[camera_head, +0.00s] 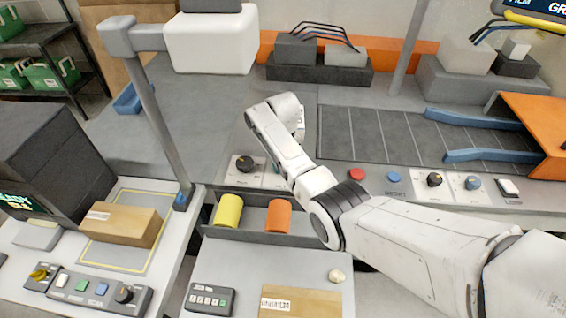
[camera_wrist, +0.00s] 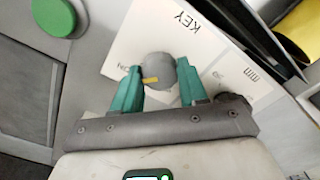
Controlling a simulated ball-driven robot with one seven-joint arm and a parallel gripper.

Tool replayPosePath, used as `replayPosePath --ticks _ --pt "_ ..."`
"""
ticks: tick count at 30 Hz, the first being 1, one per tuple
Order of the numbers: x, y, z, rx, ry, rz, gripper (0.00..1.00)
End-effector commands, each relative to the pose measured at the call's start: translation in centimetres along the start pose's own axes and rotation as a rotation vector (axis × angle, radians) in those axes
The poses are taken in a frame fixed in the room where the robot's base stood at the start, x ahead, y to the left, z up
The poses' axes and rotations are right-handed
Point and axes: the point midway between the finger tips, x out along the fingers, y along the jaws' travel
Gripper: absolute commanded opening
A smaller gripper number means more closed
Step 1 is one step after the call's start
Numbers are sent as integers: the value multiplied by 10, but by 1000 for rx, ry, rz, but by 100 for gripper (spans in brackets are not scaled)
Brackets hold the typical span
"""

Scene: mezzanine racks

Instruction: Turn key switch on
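In the wrist view a round grey knob (camera_wrist: 158,73) with a yellow mark sits on a white plate (camera_wrist: 205,42) lettered KEY, which appears upside down. The yellow mark points to the left in that view. My gripper (camera_wrist: 158,78) has its teal fingers on either side of the knob, very close to its edges. I cannot tell whether they press on it or only stand around it. In the head view my forearm reaches in from the right and bends up toward the back panel. The fingertips and the knob are hidden there.
A green button (camera_wrist: 54,16) is near the plate. In the head view the panel bears a black dial (camera_head: 245,164), a red button (camera_head: 356,174) and a blue button (camera_head: 393,177). A yellow roll (camera_head: 228,210) and an orange roll (camera_head: 279,215) lie below my arm. A cardboard box (camera_head: 120,224) is left.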

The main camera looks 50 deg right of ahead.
Motion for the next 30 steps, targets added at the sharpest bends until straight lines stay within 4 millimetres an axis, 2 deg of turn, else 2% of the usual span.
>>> replayPosePath --ticks 1,7,17,20,30 --pt "-1 0 -1 0 1 0 48" --pt "0 0 0 -1 0 0 67" --pt "-5 0 -1 -2 2 1 67" --pt "-16 0 -1 -2 4 1 67" --pt "-79 0 -2 -2 5 1 67"
